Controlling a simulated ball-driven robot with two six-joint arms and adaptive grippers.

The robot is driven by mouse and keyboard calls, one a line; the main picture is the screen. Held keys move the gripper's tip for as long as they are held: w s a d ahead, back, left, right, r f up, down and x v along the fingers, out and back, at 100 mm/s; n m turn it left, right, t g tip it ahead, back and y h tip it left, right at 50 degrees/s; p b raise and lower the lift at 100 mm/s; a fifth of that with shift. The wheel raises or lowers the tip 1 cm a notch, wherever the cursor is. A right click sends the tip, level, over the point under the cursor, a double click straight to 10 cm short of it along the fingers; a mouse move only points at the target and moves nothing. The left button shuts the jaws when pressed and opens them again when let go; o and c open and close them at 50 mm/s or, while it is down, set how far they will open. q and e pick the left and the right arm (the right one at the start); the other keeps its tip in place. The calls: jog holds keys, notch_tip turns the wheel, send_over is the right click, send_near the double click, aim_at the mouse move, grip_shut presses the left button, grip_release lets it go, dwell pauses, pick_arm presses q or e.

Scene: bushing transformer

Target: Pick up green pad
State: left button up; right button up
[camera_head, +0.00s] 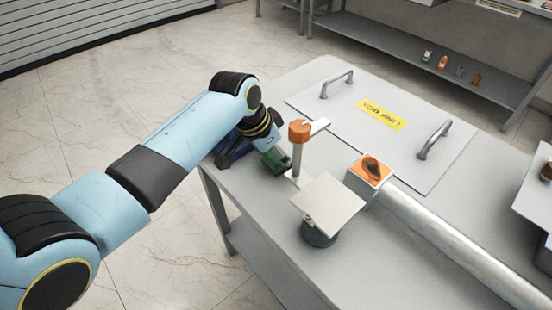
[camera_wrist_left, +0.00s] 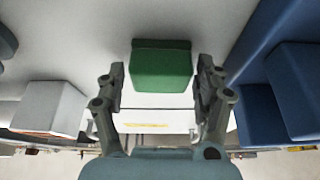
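The green pad (camera_wrist_left: 160,68) is a small green block that shows between the two fingers of my left gripper (camera_wrist_left: 161,92) in the left wrist view. The fingers are open, one on each side of it, with a narrow gap visible at each side. In the head view the green pad (camera_head: 277,159) is partly hidden by my left gripper (camera_head: 268,146), which points down at the table's left edge. My right gripper is not in view.
A blue object (camera_head: 234,148) stands close beside the left gripper. An orange-topped post (camera_head: 299,132), a square plate on a round base (camera_head: 328,203) and an orange-faced block (camera_head: 370,169) stand to the right on the grey table (camera_head: 262,226). A lid with handles (camera_head: 385,125) lies behind.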

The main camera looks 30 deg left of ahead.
pick_arm(q)
jog(key=c, duration=0.9)
notch_tip(320, 180, up, 10)
jog(key=shift+r, duration=0.1)
